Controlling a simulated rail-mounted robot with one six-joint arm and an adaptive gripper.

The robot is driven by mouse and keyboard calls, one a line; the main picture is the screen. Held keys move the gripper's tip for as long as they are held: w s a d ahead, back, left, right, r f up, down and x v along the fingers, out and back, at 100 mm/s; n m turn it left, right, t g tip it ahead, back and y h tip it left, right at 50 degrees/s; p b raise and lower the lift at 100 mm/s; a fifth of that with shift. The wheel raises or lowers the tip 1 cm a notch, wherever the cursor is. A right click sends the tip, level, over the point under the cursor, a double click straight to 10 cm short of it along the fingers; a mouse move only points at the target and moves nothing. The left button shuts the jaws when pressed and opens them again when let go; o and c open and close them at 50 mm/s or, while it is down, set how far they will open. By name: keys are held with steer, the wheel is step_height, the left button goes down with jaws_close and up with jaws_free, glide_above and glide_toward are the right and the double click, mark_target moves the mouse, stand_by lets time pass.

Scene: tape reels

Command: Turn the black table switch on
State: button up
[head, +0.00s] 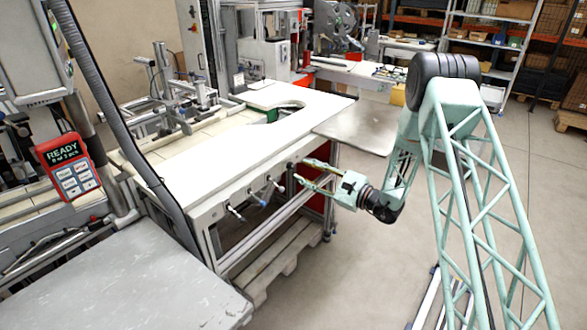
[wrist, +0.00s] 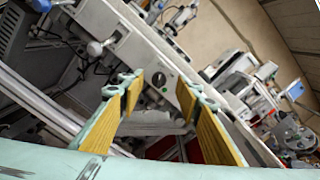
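The black table switch (wrist: 158,79) is a round dark knob on the pale front rail of the white table (head: 230,150). In the wrist view it shows between my two fingers, beyond their tips; its exact on or off setting is too small to tell. In the head view a small dark shape at the rail, just left of my fingertips, may be the switch. My gripper (head: 303,172) is open, with its fingers on either side of the switch in the wrist view (wrist: 160,97). Nothing is between the fingers, and I cannot tell whether they touch the switch.
Several silver and blue lever handles (head: 254,200) stick out of the same rail, left of my gripper. A grey metal plate (head: 362,126) juts from the table's right end. A pallet (head: 275,258) lies under the table. The floor right of the table is mostly open.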

mark_target(292, 165)
steer(key=shift+b+x, duration=0.35)
steer(key=shift+x, duration=2.7)
steer(key=shift+c, duration=0.7)
steer(key=c, duration=0.7)
